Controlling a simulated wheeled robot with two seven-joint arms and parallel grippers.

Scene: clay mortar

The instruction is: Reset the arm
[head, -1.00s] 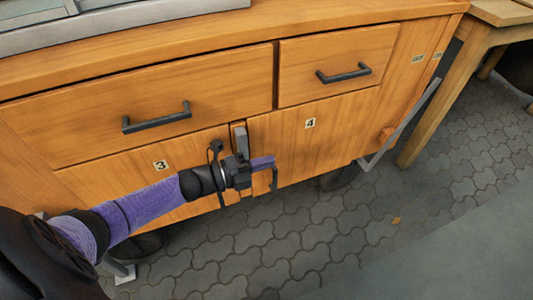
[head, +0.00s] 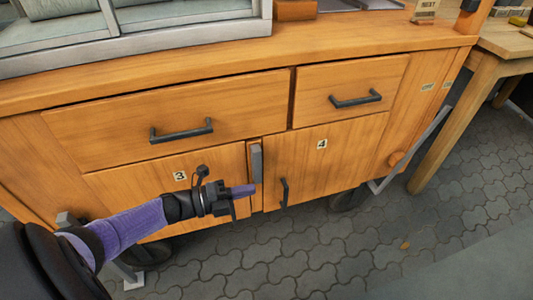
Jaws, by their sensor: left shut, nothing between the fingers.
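My left arm comes in from the lower left, and my left gripper (head: 243,190) is in front of the lower part of a wooden cabinet (head: 335,180). Its fingers are shut with nothing between them. It sits in front of the door marked 3 (head: 180,176), just left of the door marked 4 (head: 322,144). It hides part of door 3, and door 3's handle area is partly covered. I cannot tell a gap or touch between the gripper and the cabinet. My right gripper is not in view.
Two drawers with dark handles (head: 181,131) (head: 355,100) are above the doors. Door 4 has a dark handle (head: 284,192). A grey-framed glass case (head: 190,15) stands on top. A wooden table (head: 470,100) is at the right. Paved floor (head: 440,225) lies open at the lower right.

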